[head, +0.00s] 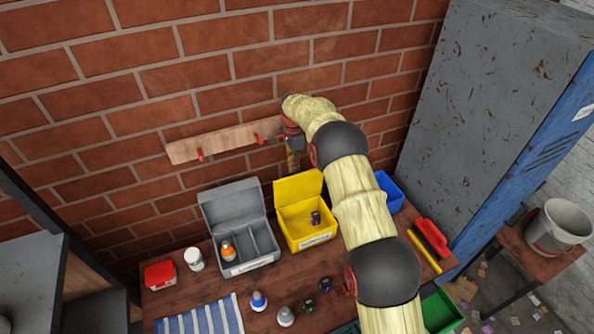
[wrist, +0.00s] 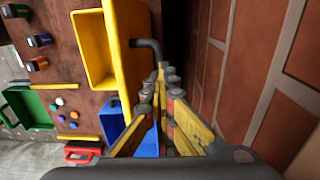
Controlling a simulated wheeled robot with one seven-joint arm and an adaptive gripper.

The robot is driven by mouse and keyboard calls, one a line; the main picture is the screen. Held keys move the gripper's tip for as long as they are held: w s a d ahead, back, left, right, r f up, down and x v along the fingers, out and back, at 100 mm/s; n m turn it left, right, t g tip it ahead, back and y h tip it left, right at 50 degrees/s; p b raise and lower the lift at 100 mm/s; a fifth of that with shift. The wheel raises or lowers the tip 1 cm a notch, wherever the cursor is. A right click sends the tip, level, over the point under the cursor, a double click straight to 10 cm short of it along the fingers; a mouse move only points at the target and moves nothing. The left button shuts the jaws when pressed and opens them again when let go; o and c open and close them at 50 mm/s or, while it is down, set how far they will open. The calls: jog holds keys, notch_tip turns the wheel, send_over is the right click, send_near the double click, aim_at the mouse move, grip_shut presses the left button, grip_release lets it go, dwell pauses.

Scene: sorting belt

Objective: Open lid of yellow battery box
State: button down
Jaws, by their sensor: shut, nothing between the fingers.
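The yellow battery box (head: 311,240) stands on the workbench, and its lid (head: 298,187) is raised, standing nearly upright at the back. A dark battery (head: 315,218) lies inside. In the wrist view the yellow box (wrist: 93,50) is at the upper left, with its lid (wrist: 128,65) seen nearly edge-on. A black bent handle (wrist: 148,44) sticks out from the lid's outer side. My gripper (head: 293,168) is behind and above the lid, close to the brick wall. In the wrist view my gripper's fingertips (wrist: 162,72) are together and empty, beside the handle; I cannot tell whether they touch it.
A grey box (head: 240,225) with an open lid stands left of the yellow box. A blue bin (head: 390,191) is to the right, partly behind my arm. A wooden hook rail (head: 222,142) is on the wall.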

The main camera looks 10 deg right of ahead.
jog(key=shift+s+f, duration=0.2)
jog(key=shift+f, duration=0.45)
jog(key=shift+s+f, duration=0.2)
jog(key=shift+f, duration=0.4)
jog(key=c, duration=2.6)
grip_release()
jog(key=o, duration=0.6)
jog(key=shift+o, duration=0.4)
jog(key=shift+w+r, duration=0.15)
jog(key=shift+r, duration=0.1)
notch_tip(320, 180, up, 12)
jog(key=w, duration=0.1)
jog(key=shift+r, duration=0.25)
jog(key=shift+w, duration=0.1)
